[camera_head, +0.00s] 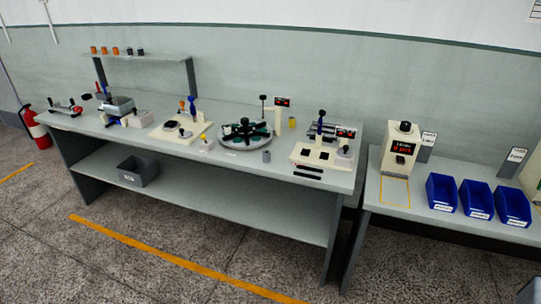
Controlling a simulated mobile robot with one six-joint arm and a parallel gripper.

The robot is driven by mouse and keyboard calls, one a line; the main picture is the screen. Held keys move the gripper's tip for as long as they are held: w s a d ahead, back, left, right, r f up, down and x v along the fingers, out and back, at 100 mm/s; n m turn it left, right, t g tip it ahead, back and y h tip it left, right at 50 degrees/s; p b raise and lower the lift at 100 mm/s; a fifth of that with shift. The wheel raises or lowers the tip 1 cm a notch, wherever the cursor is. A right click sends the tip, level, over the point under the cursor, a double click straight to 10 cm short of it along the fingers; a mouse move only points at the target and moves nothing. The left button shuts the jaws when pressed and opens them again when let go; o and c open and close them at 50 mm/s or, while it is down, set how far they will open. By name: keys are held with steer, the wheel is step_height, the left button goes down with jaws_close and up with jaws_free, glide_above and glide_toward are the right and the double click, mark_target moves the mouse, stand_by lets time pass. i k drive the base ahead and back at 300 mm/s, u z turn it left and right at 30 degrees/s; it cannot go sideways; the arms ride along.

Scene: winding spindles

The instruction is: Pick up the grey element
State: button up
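My gripper is not in view.
A cream fixture (318,155) stands to the right and a cream plate with a grey disc (181,131) to the left. A second table (455,220) holds a display device (400,147) and blue bins (476,198). The floor in front is clear.

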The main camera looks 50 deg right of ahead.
mark_target(266, 154)
steer(key=u, duration=0.05)
steer(key=i, duration=0.95)
steer(key=z, duration=0.05)
